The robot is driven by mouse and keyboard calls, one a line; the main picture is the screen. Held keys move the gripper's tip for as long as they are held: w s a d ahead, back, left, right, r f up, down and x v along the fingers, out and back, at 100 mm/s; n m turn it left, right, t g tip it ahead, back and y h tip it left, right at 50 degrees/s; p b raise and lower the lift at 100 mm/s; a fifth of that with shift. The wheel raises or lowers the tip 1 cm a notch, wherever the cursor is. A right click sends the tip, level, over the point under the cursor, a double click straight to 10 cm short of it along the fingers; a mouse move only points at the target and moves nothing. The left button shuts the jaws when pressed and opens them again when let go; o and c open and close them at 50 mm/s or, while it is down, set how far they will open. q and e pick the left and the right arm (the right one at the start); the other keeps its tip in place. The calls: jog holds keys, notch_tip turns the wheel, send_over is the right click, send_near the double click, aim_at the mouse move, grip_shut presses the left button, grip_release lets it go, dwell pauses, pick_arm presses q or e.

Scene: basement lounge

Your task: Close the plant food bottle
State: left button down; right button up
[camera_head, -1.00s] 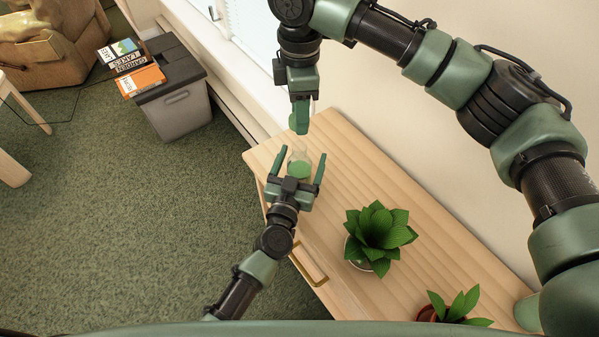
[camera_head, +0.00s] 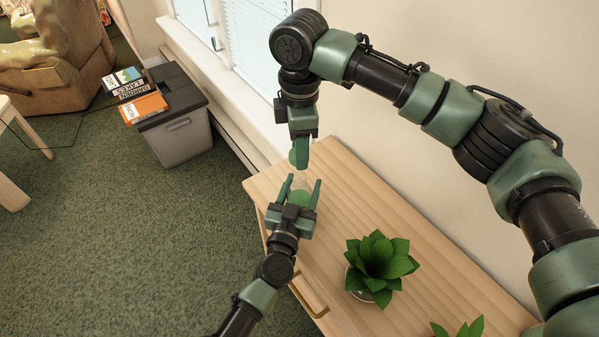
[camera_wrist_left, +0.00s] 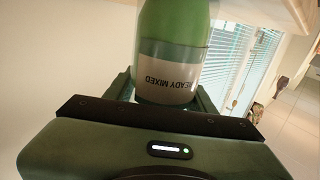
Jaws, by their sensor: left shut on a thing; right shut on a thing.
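The plant food bottle (camera_wrist_left: 172,50) is green with a white label reading "READY MIXED" and fills the middle of the left wrist view. In the head view its green body (camera_head: 299,198) shows between the fingers of my left gripper (camera_head: 301,184), which is shut on it over the wooden cabinet's far end. My right gripper (camera_head: 301,156) points down just above the bottle, shut on a small pale green piece, which looks like the cap (camera_head: 293,157). The bottle's top is hard to make out, and I cannot tell whether cap and bottle touch.
A potted plant (camera_head: 373,262) stands on the wooden cabinet (camera_head: 345,210), with another plant (camera_head: 462,328) at the bottom edge. A wall and a window (camera_head: 255,45) lie behind. A grey bin (camera_head: 180,122) with books on its lid stands on the carpet at left.

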aim_at(300, 175)
jog(key=shift+f, duration=1.75)
jog(key=shift+f, duration=0.9)
jog(key=shift+f, duration=0.6)
